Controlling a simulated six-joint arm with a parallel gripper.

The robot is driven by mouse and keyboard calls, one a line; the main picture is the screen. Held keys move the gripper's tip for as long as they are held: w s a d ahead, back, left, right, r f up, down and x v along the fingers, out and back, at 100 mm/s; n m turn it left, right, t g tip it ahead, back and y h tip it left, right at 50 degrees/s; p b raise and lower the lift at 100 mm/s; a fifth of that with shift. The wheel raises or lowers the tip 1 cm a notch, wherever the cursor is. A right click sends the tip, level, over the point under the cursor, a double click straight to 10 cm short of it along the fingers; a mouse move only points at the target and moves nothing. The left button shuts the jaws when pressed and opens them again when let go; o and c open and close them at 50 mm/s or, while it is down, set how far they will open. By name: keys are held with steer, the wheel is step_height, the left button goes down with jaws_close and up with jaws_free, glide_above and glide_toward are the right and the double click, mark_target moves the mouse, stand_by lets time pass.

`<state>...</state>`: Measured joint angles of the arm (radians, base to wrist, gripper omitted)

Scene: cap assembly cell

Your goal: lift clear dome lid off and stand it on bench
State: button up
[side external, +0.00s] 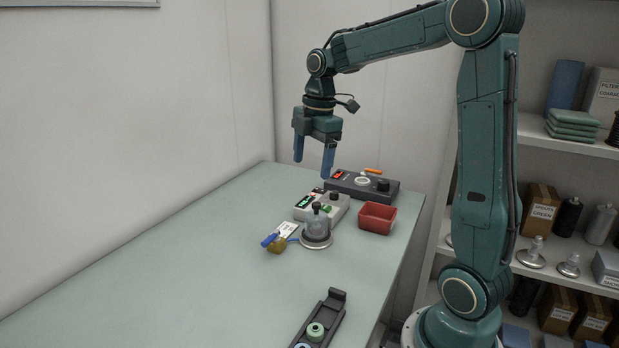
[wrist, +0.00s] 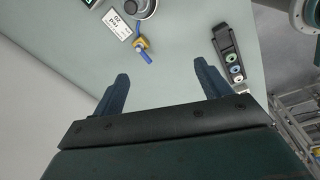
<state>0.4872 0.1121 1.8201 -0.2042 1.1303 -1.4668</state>
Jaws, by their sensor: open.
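The clear dome lid (side external: 317,223) stands upright with a dark knob on top. It sits on a round metal-rimmed base (side external: 317,242) on the bench (side external: 190,265). What is under the dome is too small to tell. In the wrist view only part of the round base (wrist: 144,8) shows, at the top edge. My gripper (side external: 312,168) is above the bench, higher than the dome and behind it in the side view. Its blue fingers are spread apart with nothing between them; they also show open in the wrist view (wrist: 166,82).
A white device (side external: 307,208) and a dark control box (side external: 350,183) stand behind the dome. A red bin (side external: 377,218) is to its right. A blue-and-brass valve (side external: 276,245) and a tag lie to its left. A black rail (side external: 331,311) holds rings in front. The left bench is clear.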

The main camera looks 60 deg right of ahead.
mark_target(317, 203)
steer(key=w+d+f+n+g+y, duration=0.1)
steer(key=d+f+n, duration=0.15)
steer(key=d, duration=0.25)
steer(key=w+d+f+n, duration=0.2)
steer(key=d+f, duration=0.1)
steer(key=d, duration=0.1)
steer(key=shift+s+a+f, duration=0.1)
steer(key=shift+a+f, duration=0.05)
steer(key=shift+f, duration=1.25)
steer(key=shift+s+a+f, duration=0.1)
steer(key=shift+a+f, duration=0.05)
steer(key=shift+f, duration=1.25)
steer(key=shift+s+a+f, duration=0.1)
steer(key=shift+a+f, duration=0.05)
steer(key=shift+f, duration=1.25)
steer(key=shift+f, duration=0.1)
steer(key=shift+a+f, duration=0.2)
steer(key=shift+f, duration=1.05)
steer(key=shift+a+f, duration=0.15)
steer(key=shift+f, duration=1.1)
steer(key=c, duration=1.1)
steer(key=shift+r, duration=0.15)
step_height(317, 203, up, 20)
steer(key=shift+f, duration=0.1)
